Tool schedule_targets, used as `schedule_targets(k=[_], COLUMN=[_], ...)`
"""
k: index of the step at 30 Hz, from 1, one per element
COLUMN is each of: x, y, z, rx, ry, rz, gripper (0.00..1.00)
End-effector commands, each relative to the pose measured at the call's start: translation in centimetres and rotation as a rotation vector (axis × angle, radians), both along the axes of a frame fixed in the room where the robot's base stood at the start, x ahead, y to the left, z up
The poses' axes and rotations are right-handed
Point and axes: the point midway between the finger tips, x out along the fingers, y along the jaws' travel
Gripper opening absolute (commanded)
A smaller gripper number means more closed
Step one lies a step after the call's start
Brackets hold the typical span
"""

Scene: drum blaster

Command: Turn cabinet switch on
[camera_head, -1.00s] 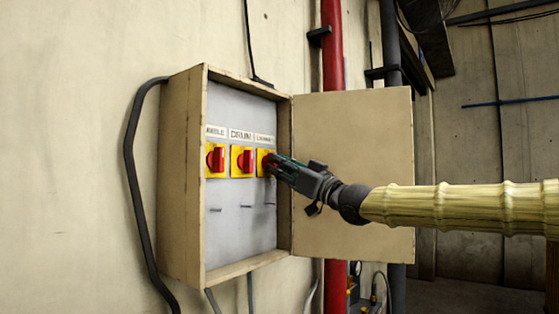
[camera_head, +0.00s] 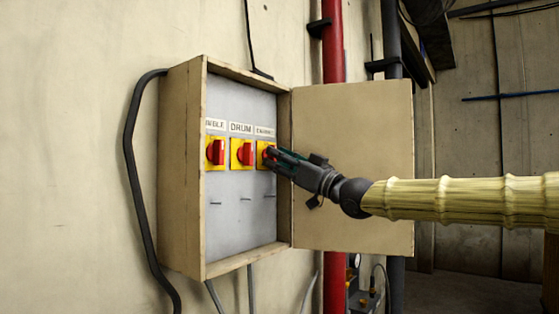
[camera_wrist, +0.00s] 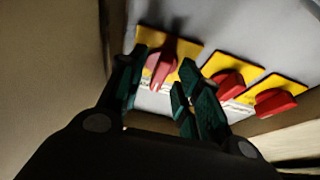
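The open cabinet (camera_head: 183,170) is on the wall and holds three red rotary switches on yellow plates. The left switch (camera_head: 215,152) and the middle switch (camera_head: 244,153) under the "DRUM" label stand with their handles upright in the head view. The right switch (camera_head: 265,152) is partly covered by my gripper (camera_head: 271,158). In the wrist view, my gripper (camera_wrist: 160,88) is open, with one finger on each side of the right switch's red handle (camera_wrist: 161,68). Gaps show beside the handle; contact cannot be told. The other two handles (camera_wrist: 228,83) show to the right.
The cabinet door (camera_head: 350,190) stands open to the right, behind my arm. A black cable (camera_head: 133,170) runs down the left side. A red pipe (camera_head: 333,45) and a dark pipe (camera_head: 391,35) stand behind the door. Space in front of the cabinet looks clear.

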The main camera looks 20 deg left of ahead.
Motion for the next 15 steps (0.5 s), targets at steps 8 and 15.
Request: schedule_targets(k=[8, 15], x=[-1.1, -2.5], y=[-3.4, -7.2], z=[-1.3, -3.1], rx=[0.001, 0.0], ry=[-0.001, 0.0], rz=[-0.001, -0.001], gripper=[0.34, 0.34])
